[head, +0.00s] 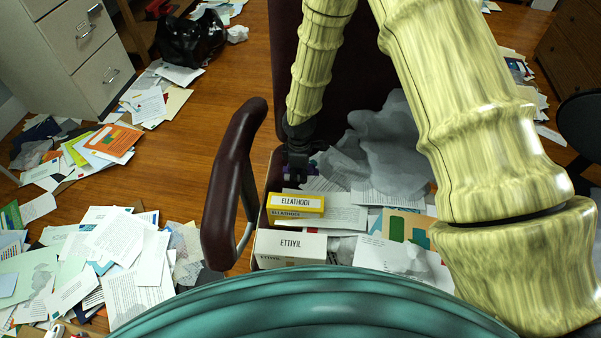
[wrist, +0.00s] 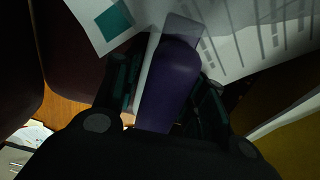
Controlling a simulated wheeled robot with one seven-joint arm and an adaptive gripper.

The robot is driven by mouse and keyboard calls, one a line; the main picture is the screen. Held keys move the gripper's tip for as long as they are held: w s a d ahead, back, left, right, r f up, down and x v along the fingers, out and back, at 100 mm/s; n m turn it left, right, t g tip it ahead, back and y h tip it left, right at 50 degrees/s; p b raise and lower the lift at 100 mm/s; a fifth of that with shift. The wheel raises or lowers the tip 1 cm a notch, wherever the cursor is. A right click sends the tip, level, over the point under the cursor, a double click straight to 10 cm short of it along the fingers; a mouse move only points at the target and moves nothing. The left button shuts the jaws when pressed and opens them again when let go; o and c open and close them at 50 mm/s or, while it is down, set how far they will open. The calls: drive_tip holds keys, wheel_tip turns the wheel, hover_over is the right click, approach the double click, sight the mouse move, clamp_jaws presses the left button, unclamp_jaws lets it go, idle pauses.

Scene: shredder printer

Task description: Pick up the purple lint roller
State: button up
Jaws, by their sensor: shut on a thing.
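The purple lint roller (wrist: 170,88) lies between the two dark fingers of my gripper (wrist: 165,82) in the wrist view, with papers behind it. My gripper is shut on it. Its near end is hidden by the gripper body. In the head view my gripper (head: 298,172) points down over the paper-covered chair seat, behind the yellow box. Only small bits of purple show around the fingers there. I cannot tell whether the roller still touches the papers.
A yellow box (head: 296,203) and a white box (head: 290,246) stand just in front of my gripper. The chair's dark red armrest (head: 232,185) rises on the left. Crumpled grey paper (head: 385,140) lies to the right. Loose papers (head: 130,255) cover the floor at left.

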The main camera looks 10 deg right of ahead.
wheel_tip(320, 180, up, 10)
drive_tip(key=shift+p, duration=0.75)
